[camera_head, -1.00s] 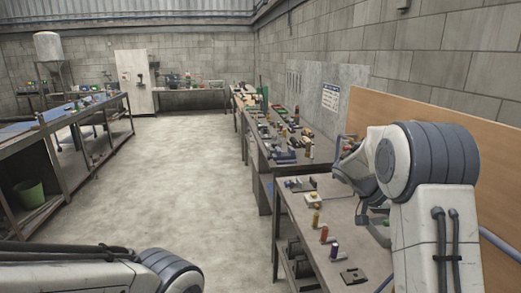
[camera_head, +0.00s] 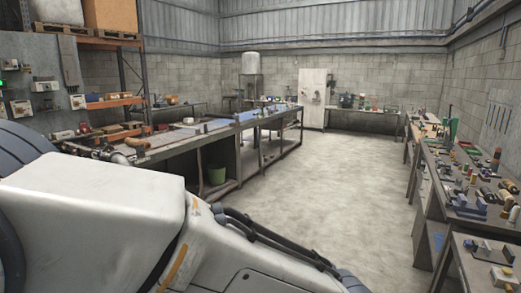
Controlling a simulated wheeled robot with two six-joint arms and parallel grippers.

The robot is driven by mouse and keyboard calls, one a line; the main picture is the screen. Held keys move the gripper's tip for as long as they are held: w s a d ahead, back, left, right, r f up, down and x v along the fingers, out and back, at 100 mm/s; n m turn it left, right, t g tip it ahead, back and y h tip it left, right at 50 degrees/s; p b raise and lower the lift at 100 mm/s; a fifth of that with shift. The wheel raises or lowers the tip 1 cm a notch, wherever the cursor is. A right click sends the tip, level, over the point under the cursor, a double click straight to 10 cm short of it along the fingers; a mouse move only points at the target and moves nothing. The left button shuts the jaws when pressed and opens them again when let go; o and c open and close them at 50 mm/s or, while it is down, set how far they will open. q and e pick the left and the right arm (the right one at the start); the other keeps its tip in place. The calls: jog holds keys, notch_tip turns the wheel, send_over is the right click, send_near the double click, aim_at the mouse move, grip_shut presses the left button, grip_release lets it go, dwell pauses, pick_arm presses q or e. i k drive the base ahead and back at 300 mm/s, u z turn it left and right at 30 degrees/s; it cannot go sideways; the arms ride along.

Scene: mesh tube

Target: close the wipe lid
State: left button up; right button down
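I cannot make out a wipe container or its lid in this view. The small items on the benches are too small to tell apart. A small pale box with a yellow top (camera_head: 503,276) sits on the near right bench, and I cannot tell what it is. My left arm fills the lower left of the view and hides part of the left bench and floor. Its gripper is out of view. My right arm and its gripper are out of view.
Benches with many small items (camera_head: 470,178) line the right wall. Bare concrete floor (camera_head: 340,185) lies between. An orange rack (camera_head: 112,42) stands at the back left.

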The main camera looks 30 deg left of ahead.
aim_at(86, 154)
jog(key=z, duration=0.1)
jog(key=k, duration=0.95)
jog(key=u, duration=1.35)
jog(key=i, duration=1.15)
jog(key=u, duration=1.05)
jog(key=i, duration=2.65)
jog(key=z, duration=0.15)
jog(key=k, duration=0.4)
jog(key=u, duration=0.55)
jog(key=i, duration=1.15)
jog(key=z, duration=0.1)
